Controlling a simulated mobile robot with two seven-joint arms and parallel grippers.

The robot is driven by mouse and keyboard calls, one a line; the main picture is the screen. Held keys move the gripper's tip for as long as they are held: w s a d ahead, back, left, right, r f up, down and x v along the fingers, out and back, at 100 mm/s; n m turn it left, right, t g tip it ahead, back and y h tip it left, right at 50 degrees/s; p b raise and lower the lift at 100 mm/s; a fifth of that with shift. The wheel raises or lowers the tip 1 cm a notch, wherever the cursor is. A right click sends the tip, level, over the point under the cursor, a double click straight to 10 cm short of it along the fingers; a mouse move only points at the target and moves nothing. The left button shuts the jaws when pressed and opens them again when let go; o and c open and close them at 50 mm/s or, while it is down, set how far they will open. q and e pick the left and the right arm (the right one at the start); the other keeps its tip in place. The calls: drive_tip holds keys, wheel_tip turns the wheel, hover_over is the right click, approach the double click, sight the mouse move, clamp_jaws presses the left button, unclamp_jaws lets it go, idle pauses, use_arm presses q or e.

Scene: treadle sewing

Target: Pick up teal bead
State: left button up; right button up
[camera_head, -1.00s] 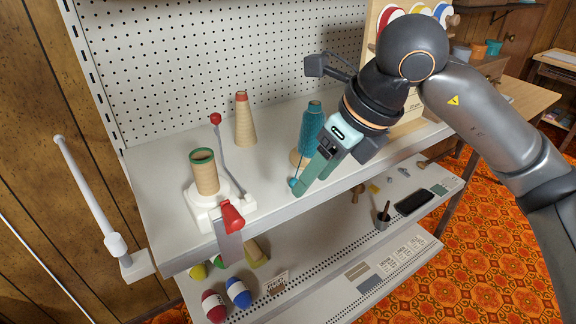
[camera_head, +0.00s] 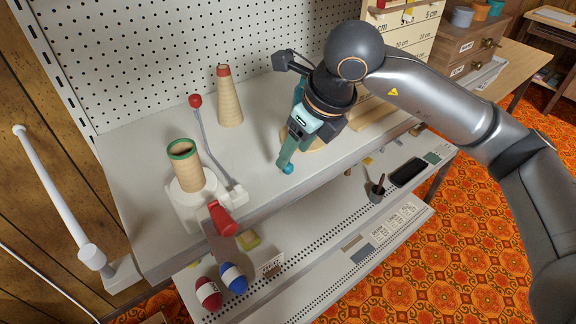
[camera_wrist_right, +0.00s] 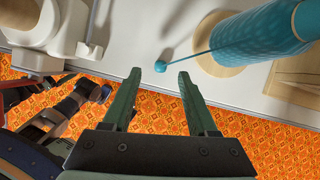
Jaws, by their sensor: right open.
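The teal bead (camera_head: 288,169) lies near the front edge of the upper shelf, joined by a thread to the teal spool on its round wooden base. The bead also shows in the right wrist view (camera_wrist_right: 160,66), just beyond and between the fingertips, apart from both. My right gripper (camera_head: 282,166) points down at the shelf edge close to the bead. In the right wrist view its two green fingers (camera_wrist_right: 157,76) are apart with nothing between them. The teal spool (camera_wrist_right: 262,38) stands right of the fingers there. My left gripper is not in view.
A white winder (camera_head: 190,205) with a cardboard tube, a red-knobbed lever and a red handle stands left on the shelf. A tan cone (camera_head: 229,100) stands behind. The lower shelf holds red and blue egg shapes (camera_head: 233,278) and a dark cup (camera_head: 377,188).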

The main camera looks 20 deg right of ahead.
sight(288, 165)
drive_tip(key=x, duration=0.4)
drive_tip(key=shift+w+a+f, duration=0.1)
drive_tip(key=shift+w+f, duration=0.05)
drive_tip(key=shift+w, duration=0.05)
clamp_jaws()
idle(0.4)
